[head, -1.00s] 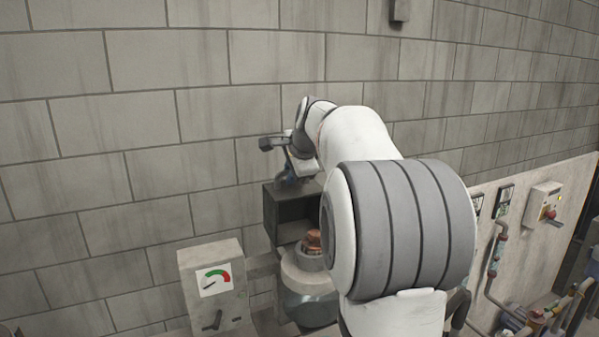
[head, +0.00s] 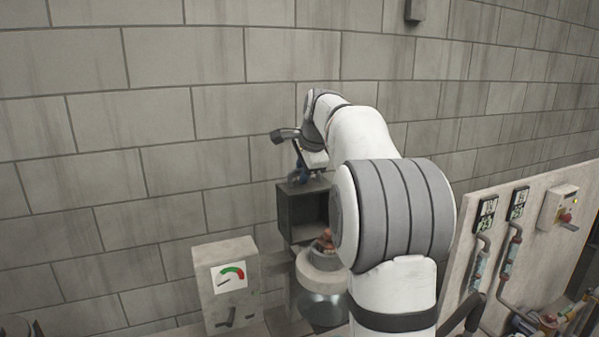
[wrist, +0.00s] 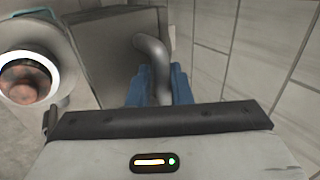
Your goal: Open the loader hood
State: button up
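The loader hood (head: 296,214) is a dark grey box with a dark hollow facing the camera, above a white-rimmed round vessel (head: 322,262). In the wrist view its grey side (wrist: 105,50) fills the upper left. A bent grey handle (wrist: 152,50) runs from near this side down between my blue fingers. My gripper (head: 299,177) is at the top of the box; in the wrist view my gripper (wrist: 160,88) has a finger on each side of the handle and appears closed on it. The fingertips' contact is partly hidden by the handle.
Copper-coloured material (head: 325,240) shows in the vessel's mouth, which is uncovered in the wrist view (wrist: 30,82). A gauge box (head: 228,284) stands at left. The block wall (head: 200,120) is close behind. A panel with pipes and a switch box (head: 559,207) stands at right.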

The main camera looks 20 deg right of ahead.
jog(key=shift+s, duration=0.1)
jog(key=b+v, duration=0.1)
jog(key=v, duration=0.6)
jog(key=shift+s+r, duration=0.15)
jog(key=shift+r, duration=0.2)
